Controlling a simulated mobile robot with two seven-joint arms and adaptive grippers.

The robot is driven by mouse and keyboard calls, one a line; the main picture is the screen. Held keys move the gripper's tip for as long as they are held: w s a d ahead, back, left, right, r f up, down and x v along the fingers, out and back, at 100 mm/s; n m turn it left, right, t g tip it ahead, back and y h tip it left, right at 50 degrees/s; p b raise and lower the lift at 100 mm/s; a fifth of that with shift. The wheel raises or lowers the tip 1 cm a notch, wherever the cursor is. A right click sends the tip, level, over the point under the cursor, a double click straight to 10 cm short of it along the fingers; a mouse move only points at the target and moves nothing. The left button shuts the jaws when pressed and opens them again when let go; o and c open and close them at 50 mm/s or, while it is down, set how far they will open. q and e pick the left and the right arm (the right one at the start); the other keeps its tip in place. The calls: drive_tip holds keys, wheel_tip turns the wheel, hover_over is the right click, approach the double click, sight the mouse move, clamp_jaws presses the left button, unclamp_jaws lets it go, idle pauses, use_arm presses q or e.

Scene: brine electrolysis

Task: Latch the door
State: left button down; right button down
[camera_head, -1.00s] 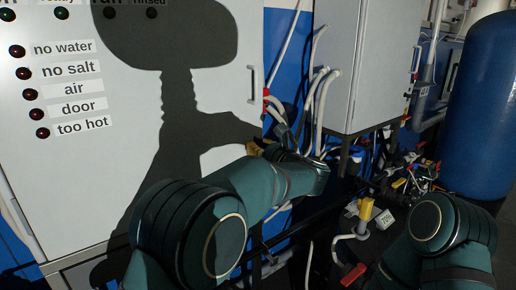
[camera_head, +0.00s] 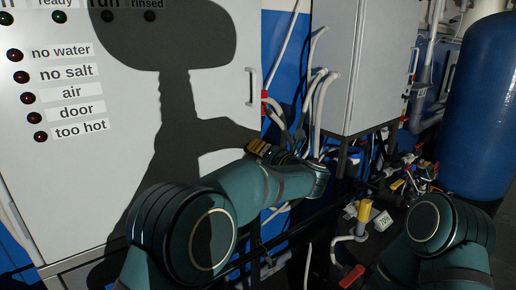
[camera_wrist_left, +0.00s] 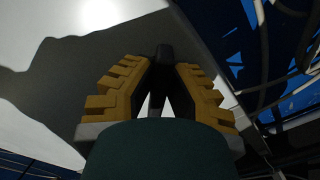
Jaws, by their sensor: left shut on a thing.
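The large pale cabinet door (camera_head: 215,110) fills the left of the head view, with a bar handle (camera_head: 252,86) near its right edge. It looks flush with the cabinet. My left gripper (camera_head: 258,147) is at the door's right edge, below the bar handle. In the left wrist view its yellow toothed fingers (camera_wrist_left: 163,72) close around a dark handle (camera_wrist_left: 163,54) against the door face. I take this handle to be the door latch; the arm hides it in the head view. My right arm shows at the lower right, but its gripper is out of view.
A grey box (camera_head: 358,65) on a stand and white hoses (camera_head: 318,100) are right of the door. A blue tank (camera_head: 490,110) stands at far right. A yellow-capped fitting (camera_head: 364,210) and pipes crowd the low area. Status lamps (camera_head: 28,98) sit on the door's left.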

use_arm(q)
drive_tip(key=m+p, duration=0.2)
drive_tip(key=m, duration=0.3)
drive_tip(key=shift+w+f+m+p, duration=0.1)
drive_tip(key=shift+m+p, duration=0.25)
drive_tip(key=shift+m, duration=0.05)
drive_tip(key=shift+f+m+p, duration=0.15)
drive_tip(key=shift+m+p, duration=0.25)
drive_tip(key=shift+m, duration=0.5)
drive_tip(key=c, duration=1)
unclamp_jaws()
drive_tip(key=shift+f, duration=0.1)
drive_tip(key=v, duration=1.2)
